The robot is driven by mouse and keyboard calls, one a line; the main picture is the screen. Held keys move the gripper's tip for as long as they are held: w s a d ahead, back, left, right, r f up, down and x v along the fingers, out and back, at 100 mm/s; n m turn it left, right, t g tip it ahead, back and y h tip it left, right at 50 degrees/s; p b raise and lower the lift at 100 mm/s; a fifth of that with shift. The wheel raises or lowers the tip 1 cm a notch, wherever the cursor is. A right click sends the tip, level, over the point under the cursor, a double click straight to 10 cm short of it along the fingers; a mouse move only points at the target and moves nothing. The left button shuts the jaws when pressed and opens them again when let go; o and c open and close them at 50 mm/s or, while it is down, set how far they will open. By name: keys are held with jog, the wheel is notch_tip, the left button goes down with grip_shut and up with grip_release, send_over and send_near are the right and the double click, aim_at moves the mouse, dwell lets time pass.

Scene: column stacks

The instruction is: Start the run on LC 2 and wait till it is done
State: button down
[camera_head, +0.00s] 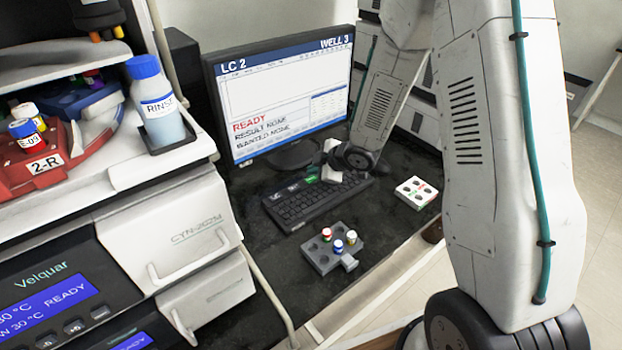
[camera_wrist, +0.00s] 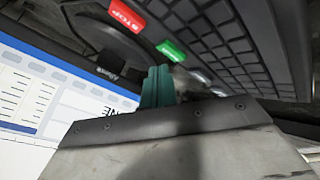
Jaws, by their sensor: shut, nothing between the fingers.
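The LC 2 monitor (camera_head: 285,95) stands on the dark bench. Its screen reads "LC 2", "WELL 3", a red "READY", "RESULT NONE" and "WANTED NONE". The keyboard (camera_head: 305,205) lies in front of it. In the wrist view, a red STOP key (camera_wrist: 127,15) and a green key (camera_wrist: 171,49) sit along the keyboard's edge; the green key's label is hard to read. My gripper (camera_head: 323,173) is shut and empty at the keyboard's far edge. Its teal fingers (camera_wrist: 158,84) are close by the green key in the wrist view. I cannot tell whether they touch it.
A grey rack (camera_head: 322,262) with several capped vials stands in front of the keyboard. A white block (camera_head: 416,192) with coloured marks lies to the right. The Velquar instrument (camera_head: 60,290), a RINSE bottle (camera_head: 158,106) and a red 2-R carrier (camera_head: 45,165) are at left.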

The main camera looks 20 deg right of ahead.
jog(key=shift+f, duration=0.1)
dwell(0.5)
jog(key=shift+f, duration=0.35)
jog(key=shift+f, duration=0.4)
dwell(0.6)
jog(key=shift+r, duration=0.85)
jog(key=shift+r, duration=2.5)
dwell(2.7)
